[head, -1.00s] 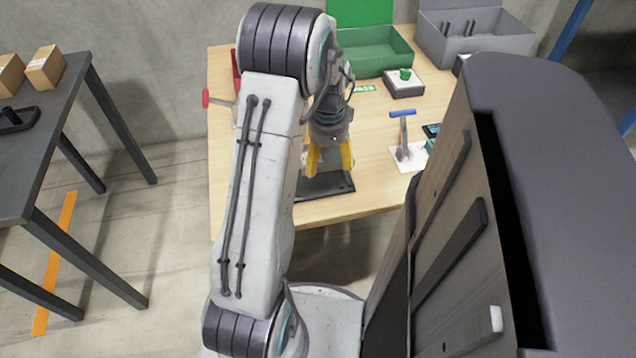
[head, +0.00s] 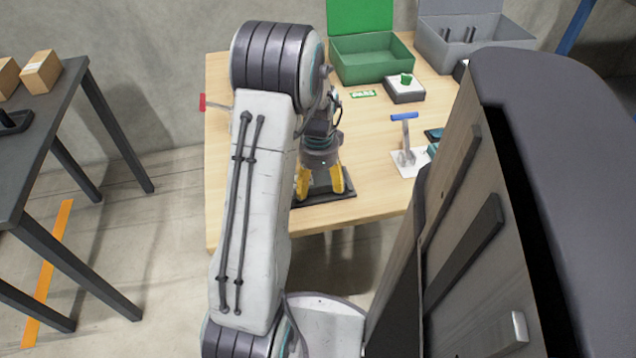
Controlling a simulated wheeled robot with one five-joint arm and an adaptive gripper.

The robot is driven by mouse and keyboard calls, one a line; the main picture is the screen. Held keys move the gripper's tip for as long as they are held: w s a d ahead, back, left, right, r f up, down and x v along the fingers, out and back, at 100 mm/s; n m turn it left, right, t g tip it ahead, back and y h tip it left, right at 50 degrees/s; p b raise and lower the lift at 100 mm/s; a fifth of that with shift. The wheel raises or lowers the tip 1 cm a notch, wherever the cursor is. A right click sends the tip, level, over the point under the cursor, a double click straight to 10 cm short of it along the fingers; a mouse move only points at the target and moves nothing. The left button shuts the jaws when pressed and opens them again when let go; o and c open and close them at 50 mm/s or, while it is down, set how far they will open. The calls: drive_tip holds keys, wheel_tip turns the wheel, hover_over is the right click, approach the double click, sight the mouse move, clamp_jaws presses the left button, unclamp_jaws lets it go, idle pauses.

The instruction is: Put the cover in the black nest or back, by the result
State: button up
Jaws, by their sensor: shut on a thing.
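My gripper (head: 321,194), with two yellow fingers, points down over the black nest (head: 346,195) at the front edge of the wooden table. The nest is a flat black plate, partly covered by my gripper and arm. The fingers stand apart, one on each side, with their tips close to the plate. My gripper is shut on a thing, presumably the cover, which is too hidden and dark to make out. I cannot tell whether it touches the nest. A green PASS sign (head: 363,93) is lit or printed on the table behind.
A green bin (head: 372,68) and a grey bin (head: 470,52) stand at the back. A red knob (head: 203,102) juts out left.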

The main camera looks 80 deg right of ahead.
sight(318, 181)
drive_tip(key=shift+f, duration=0.1)
drive_tip(key=o, duration=1.2)
drive_tip(key=shift+o, duration=0.2)
wheel_tip(318, 181, up, 12)
drive_tip(key=p, duration=0.5)
drive_tip(key=shift+d, duration=0.1)
